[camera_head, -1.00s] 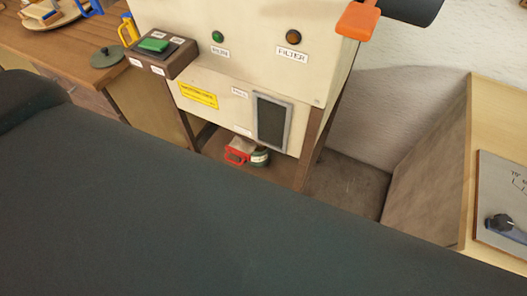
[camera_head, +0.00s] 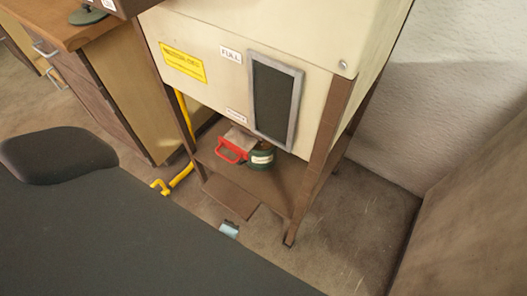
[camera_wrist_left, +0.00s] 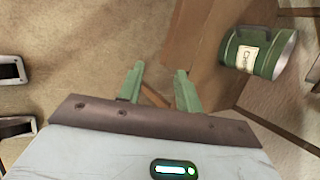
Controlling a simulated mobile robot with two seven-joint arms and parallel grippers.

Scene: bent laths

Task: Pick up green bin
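The green bin (camera_head: 262,158) is a dark green round container with a pale label. It stands on the low brown shelf (camera_head: 235,198) under the cream cabinet. In the left wrist view the green bin (camera_wrist_left: 258,52) lies at the upper right, with its label and one bright round end showing. My left gripper (camera_wrist_left: 159,69) shows two green fingers, apart and with nothing between them. The bin is to the right of the fingers and not touched. My right gripper is not in view.
A red handle (camera_head: 232,148) is just left of the bin. The cream cabinet (camera_head: 220,60) hangs over the shelf between brown legs (camera_head: 312,170). A bent yellow pipe (camera_head: 181,177) is at the left. Bare floor (camera_head: 345,235) lies to the right.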

